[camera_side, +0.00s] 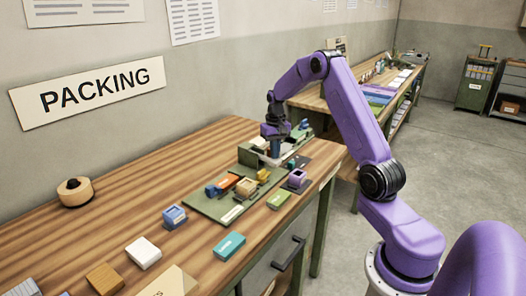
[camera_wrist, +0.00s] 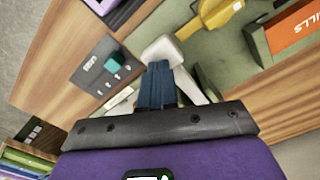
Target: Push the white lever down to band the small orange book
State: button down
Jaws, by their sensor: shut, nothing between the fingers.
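The white lever (camera_wrist: 165,49) shows in the wrist view as a pale crossbar with arms running back on both sides of my fingers. In the side view only a small white part of it (camera_side: 269,160) shows below my gripper. My gripper (camera_wrist: 158,68) is shut and empty, its blue fingertips right at the crossbar; I cannot tell whether they touch it. In the side view my gripper (camera_side: 276,153) points straight down over the banding station. An orange book (camera_wrist: 292,28) with lettering ending in "ILLS" lies at the upper right of the wrist view, partly cut off.
A yellow part (camera_wrist: 222,13) lies beyond the lever on the green base (camera_side: 212,207). A dark panel with a teal button (camera_wrist: 115,63) is beside the lever. Blue (camera_side: 174,216), white (camera_side: 143,253) and teal (camera_side: 229,246) blocks stand on the wooden bench, with bare wood between them.

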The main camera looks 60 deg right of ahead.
jog(key=shift+f, duration=0.85)
dwell(0.6)
notch_tip(320, 180, up, 9)
dwell(1.1)
jog(key=s+a+r+n, duration=0.1)
jog(key=s+a+n, duration=0.2)
jog(key=a, duration=0.6)
jog(key=s+a+r+n, duration=0.2)
jog(key=s+a+n, duration=0.1)
jog(key=a, duration=0.5)
jog(key=s+a+r+n, duration=0.1)
jog(key=s+a+n, duration=0.15)
jog(key=a, duration=0.65)
jog(key=s+a+n, duration=0.2)
jog(key=s+n, duration=0.1)
jog(key=s, duration=0.5)
jog(key=s+a+f+n, duration=0.1)
jog(key=s+a+n, duration=0.1)
jog(key=s, duration=0.6)
jog(key=s+a+f+n, duration=0.1)
jog(key=s+a+n, duration=0.1)
jog(key=s+n, duration=0.3)
jog(key=s, duration=0.4)
jog(key=shift+a, duration=0.3)
